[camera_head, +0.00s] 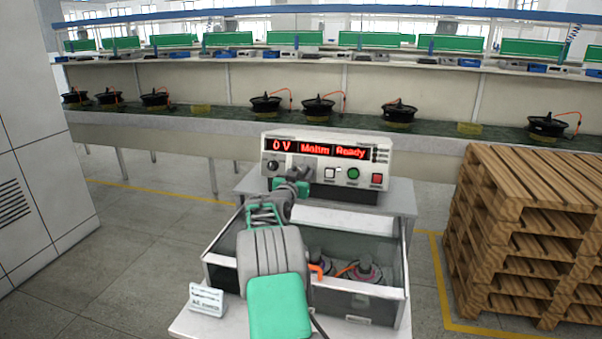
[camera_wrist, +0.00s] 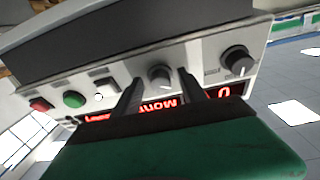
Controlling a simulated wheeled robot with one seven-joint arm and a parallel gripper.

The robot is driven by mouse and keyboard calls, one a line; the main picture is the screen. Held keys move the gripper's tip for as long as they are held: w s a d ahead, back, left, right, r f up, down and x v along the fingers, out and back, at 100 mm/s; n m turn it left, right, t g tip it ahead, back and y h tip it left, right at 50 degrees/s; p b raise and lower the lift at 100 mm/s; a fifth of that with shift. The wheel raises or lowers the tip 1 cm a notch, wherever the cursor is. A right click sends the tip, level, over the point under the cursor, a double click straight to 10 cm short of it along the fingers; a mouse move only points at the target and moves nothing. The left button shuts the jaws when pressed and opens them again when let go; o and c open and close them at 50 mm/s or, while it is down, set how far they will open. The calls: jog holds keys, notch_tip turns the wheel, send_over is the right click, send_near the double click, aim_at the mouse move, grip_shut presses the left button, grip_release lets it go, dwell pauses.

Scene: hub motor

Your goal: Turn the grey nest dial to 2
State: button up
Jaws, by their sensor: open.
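The tester (camera_head: 325,148) is a pale box whose red display reads "0 V", "Mohm" and "Ready". The grey dial (camera_wrist: 160,75) shows on its panel in the wrist view, with a light pointer mark; its setting is not readable. In the head view my gripper hides most of it. My gripper (camera_wrist: 159,83) is open, its dark fingertips on either side of the grey dial. I cannot tell how far they reach around it. In the head view my gripper (camera_head: 304,174) is close in front of the panel.
A black dial (camera_wrist: 237,62) is beside the grey one. White, green (camera_head: 353,173) and red (camera_head: 376,180) buttons are at the panel's right. An open-topped glass-walled box (camera_head: 375,218) with motor parts stands in front, under my arm. Pallets (camera_head: 525,235) stand right.

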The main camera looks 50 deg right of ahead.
jog(key=shift+c, duration=0.5)
grip_shut()
jog(key=shift+f+b, duration=0.15)
jog(key=shift+b, duration=0.45)
jog(key=m+b, duration=0.1)
jog(key=b, duration=0.1)
jog(key=m+b, duration=0.1)
jog(key=shift+a+f+g+b, duration=0.1)
jog(key=shift+f+g+b, duration=0.15)
jog(key=shift+g+b, duration=0.1)
jog(key=m+g+b, duration=0.1)
jog(key=m+b, duration=0.2)
jog(key=b, duration=0.1)
jog(key=shift+w, duration=0.15)
jog(key=m+b, duration=0.1)
jog(key=m, duration=0.1)
jog(key=m+g+b, duration=0.1)
jog(key=m, duration=0.1)
jog(key=shift+w+r, duration=0.1)
jog(key=shift+r, duration=0.3)
jog(key=shift+r+m+g+y, duration=0.15)
jog(key=shift+m+g+y, duration=0.1)
jog(key=shift+m, duration=0.9)
jog(key=shift+r+m+g+y, duration=0.1)
jog(key=shift+m+g+y, duration=0.1)
jog(key=shift+m, duration=0.95)
